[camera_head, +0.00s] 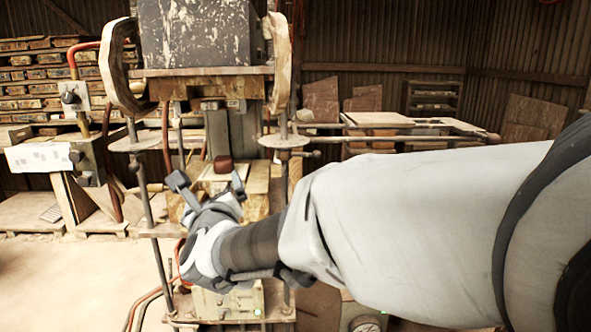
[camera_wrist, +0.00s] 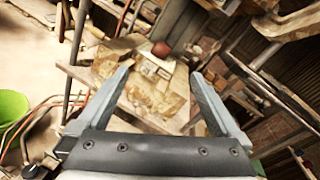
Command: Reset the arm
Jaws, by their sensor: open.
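My arm reaches in from the right in the head view and ends in my gripper (camera_head: 208,183), in front of the press. In the wrist view my gripper (camera_wrist: 158,80) has its two fingers wide apart with nothing between them. Beyond the fingertips is the press's worn, yellowish block (camera_head: 259,182), which also shows in the wrist view (camera_wrist: 172,98). A dark red round knob-like piece (camera_head: 223,164) sits on top of the block; it also shows in the wrist view (camera_wrist: 160,49). My gripper looks apart from both. The block's lower part is partly hidden by my arm.
The press's grey upper body (camera_head: 195,35) hangs above, with curved side arms and vertical rods close around my gripper. A control box (camera_head: 73,97) stands left. A green rounded thing (camera_wrist: 12,108) is at the left of the wrist view. Floor at the left is open.

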